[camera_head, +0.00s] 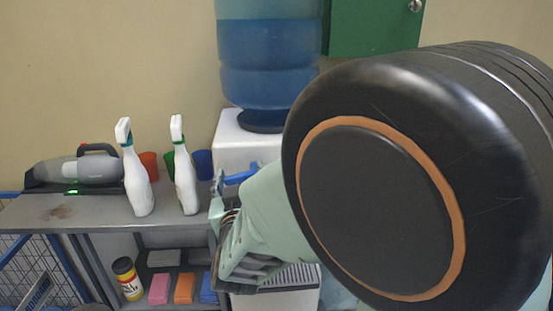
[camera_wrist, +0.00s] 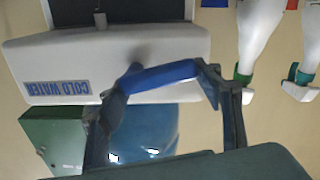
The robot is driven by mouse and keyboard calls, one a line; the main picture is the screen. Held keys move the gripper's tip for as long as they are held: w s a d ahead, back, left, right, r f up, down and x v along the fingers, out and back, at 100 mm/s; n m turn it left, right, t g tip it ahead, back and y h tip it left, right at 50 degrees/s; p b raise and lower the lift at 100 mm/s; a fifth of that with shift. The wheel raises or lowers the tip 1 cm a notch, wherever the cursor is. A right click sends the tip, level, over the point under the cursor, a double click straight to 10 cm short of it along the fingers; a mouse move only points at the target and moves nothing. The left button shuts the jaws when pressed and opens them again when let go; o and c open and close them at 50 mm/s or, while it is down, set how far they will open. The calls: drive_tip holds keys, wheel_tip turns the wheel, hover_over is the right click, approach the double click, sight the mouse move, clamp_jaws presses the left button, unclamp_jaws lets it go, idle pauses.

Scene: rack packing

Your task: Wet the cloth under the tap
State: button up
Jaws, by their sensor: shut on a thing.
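My gripper (camera_wrist: 168,80) is shut on a blue cloth (camera_wrist: 162,76), held as a narrow band between the fingertips. The cloth also shows in the head view (camera_head: 240,176), in front of the white water dispenser (camera_head: 236,135). In the upside-down wrist view, the dispenser's white front (camera_wrist: 170,48) bears a "COLD WATER" label (camera_wrist: 57,86). A small dark tap (camera_wrist: 100,20) stands out in the dark recess. The cloth appears apart from the tap in that view. My arm hides much of the dispenser and the tap in the head view.
Two white spray bottles (camera_head: 137,175) (camera_head: 184,175), coloured cups (camera_head: 148,163) and a handheld vacuum (camera_head: 80,170) stand on the grey shelf (camera_head: 90,212) at left. Pink (camera_head: 159,288) and orange (camera_head: 184,288) blocks lie on the lower shelf. A green cabinet (camera_head: 375,25) hangs behind.

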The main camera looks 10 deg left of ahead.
drive_tip(key=o, duration=1.7)
drive_tip(key=v, duration=0.7)
drive_tip(key=shift+s, duration=0.25)
drive_tip(key=shift+d, duration=0.1)
